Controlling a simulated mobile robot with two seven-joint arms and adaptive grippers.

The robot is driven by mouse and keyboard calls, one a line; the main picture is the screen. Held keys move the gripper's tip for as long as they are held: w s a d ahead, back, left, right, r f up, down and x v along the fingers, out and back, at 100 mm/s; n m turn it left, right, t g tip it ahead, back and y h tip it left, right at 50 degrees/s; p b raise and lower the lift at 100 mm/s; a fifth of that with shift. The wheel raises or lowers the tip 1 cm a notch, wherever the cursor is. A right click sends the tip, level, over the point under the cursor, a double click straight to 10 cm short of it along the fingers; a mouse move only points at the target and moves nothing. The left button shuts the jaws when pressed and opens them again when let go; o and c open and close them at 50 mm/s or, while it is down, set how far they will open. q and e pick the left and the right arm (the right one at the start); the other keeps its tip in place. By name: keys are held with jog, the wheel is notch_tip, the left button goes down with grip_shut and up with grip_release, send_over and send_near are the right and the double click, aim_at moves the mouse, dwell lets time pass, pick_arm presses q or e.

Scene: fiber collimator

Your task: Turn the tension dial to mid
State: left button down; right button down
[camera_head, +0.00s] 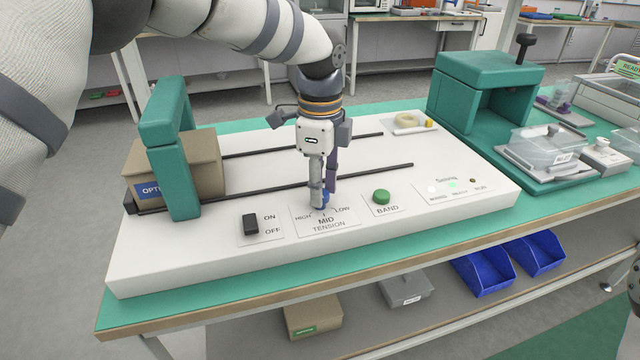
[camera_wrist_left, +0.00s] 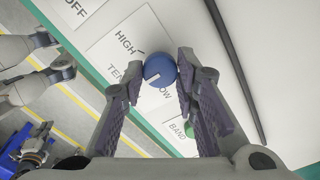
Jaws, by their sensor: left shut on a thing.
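The blue tension dial (camera_head: 323,207) stands on the white panel, above the printed MID label and between HIGH and LOW. My left gripper (camera_head: 322,198) points down over it, shut on the dial. In the left wrist view the dial (camera_wrist_left: 156,68) sits between my two fingertips (camera_wrist_left: 158,76). The MID word is hidden by a finger there. A small dark shape at the lower left of the wrist view looks like my right gripper (camera_wrist_left: 36,146); its jaws are unclear.
A black ON/OFF switch (camera_head: 250,223) is left of the dial, and a green BAND button (camera_head: 381,196) is right. Two dark rails (camera_head: 370,172) run behind. A green arch (camera_head: 172,150) stands at left over a brown box (camera_head: 205,160). A green press frame (camera_head: 485,85) stands at right.

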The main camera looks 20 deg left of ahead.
dwell(0.4)
pick_arm(q)
jog(key=c, duration=1.2)
grip_release()
jog(key=shift+c, duration=0.2)
notch_tip(320, 180, up, 12)
